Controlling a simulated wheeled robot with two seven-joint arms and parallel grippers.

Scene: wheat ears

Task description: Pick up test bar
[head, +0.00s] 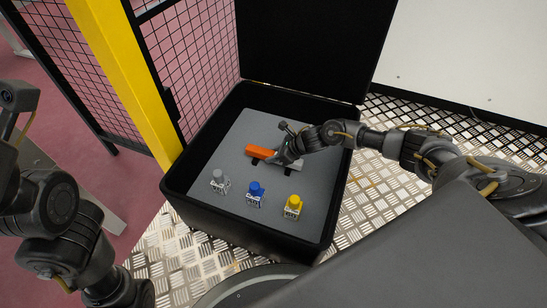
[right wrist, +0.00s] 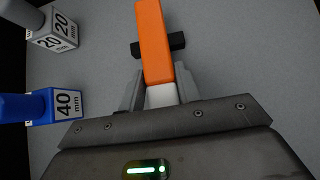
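The test bar is an orange bar with a pale section (head: 260,152), lying low in the black case on dark supports. It also shows in the right wrist view (right wrist: 155,45), running up from between the fingers, with a black support (right wrist: 177,42) crossing under it. My right gripper (head: 284,160) reaches down into the case at the bar's right part. In the right wrist view its two fingers (right wrist: 161,88) flank the bar closely at the pale section, with no clear gap. The fingertips' undersides are hidden. My left arm is at the left edge; its gripper does not show.
The black case (head: 254,224) has a grey floor and an open lid (head: 305,45) at the back. Grey (head: 219,180), blue (head: 256,192) and yellow (head: 293,206) knobbed blocks stand along its front. A yellow post (head: 122,75) and mesh fence are on the left.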

